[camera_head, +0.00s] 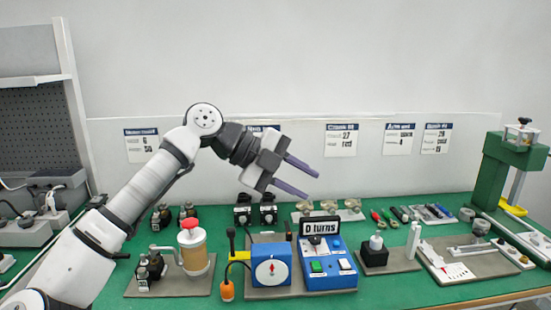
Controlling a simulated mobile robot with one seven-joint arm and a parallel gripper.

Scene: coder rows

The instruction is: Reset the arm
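My arm reaches up from the lower left, bends at a raised elbow and comes down to my gripper (297,177). The gripper hangs in the air above the back half of the green bench, tilted down to the right. Its two dark fingers are apart, with an empty gap between them. It touches nothing that I can see. Its exact height over the bench is hard to tell.
The green bench (400,294) holds a blue box with a "0 turns" display (319,227), a blue dial box (271,265), a tan cylinder with red knob (193,249) and a tall green press (497,172). Labelled cards hang on the back panel (220,135). Air around the gripper is clear.

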